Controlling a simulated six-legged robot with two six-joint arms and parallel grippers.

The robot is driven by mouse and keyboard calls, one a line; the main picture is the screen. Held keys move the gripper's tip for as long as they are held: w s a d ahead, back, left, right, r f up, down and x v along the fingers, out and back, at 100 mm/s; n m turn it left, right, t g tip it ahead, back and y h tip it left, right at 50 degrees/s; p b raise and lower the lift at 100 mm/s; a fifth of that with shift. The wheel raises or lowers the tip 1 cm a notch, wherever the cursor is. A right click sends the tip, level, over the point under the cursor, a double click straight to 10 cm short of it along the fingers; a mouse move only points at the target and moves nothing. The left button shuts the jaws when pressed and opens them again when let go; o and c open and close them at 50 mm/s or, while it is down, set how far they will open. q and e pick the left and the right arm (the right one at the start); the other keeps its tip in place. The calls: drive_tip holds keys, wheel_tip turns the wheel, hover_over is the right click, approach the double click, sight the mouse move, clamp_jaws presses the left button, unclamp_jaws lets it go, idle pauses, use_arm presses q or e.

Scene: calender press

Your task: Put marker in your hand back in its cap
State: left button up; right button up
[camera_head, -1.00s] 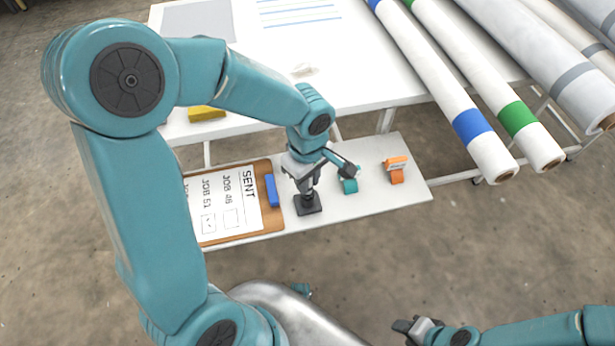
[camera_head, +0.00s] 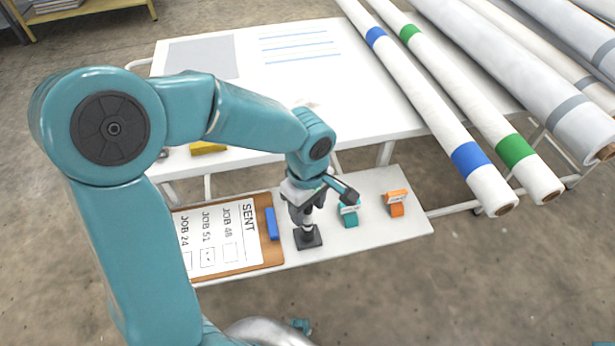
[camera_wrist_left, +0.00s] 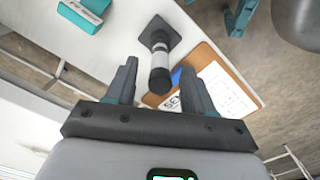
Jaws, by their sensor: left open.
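A dark marker-like cylinder with a pale band (camera_wrist_left: 160,58) stands upright on a square black base (camera_head: 308,238) on the low white shelf. The base also shows in the left wrist view (camera_wrist_left: 172,36). Any seam between marker and cap is too small to tell. My left gripper (camera_head: 306,210) is directly above the base. In the left wrist view its two fingers (camera_wrist_left: 159,68) are spread apart, with the cylinder's black top between and beyond them. I see no grip on it. My right gripper is out of view.
A clipboard (camera_head: 225,262) with a blue block lies left of the base. A teal item (camera_head: 350,214) and an orange item (camera_head: 396,204) stand to its right. The white table (camera_head: 300,75) and long rolls (camera_head: 440,120) are behind. The shelf's front right is clear.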

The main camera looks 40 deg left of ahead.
use_arm(q)
wheel_tip(320, 180, up, 13)
drive_tip(key=p, duration=0.3)
drive_tip(key=d+f+m+h+p, duration=0.3)
drive_tip(key=d+f+m+p, duration=0.45)
drive_tip(key=f, duration=0.75)
drive_tip(key=s+d+f+m+h+p, duration=0.1)
drive_tip(key=s+d+f+m+p, duration=0.1)
drive_tip(key=s+d+f+m, duration=0.2)
drive_tip(key=s+f+m, duration=0.2)
drive_tip(key=s+f, duration=0.2)
drive_tip(key=s, duration=0.2)
drive_tip(key=shift+d+p, duration=0.2)
drive_tip(key=shift+p, duration=0.15)
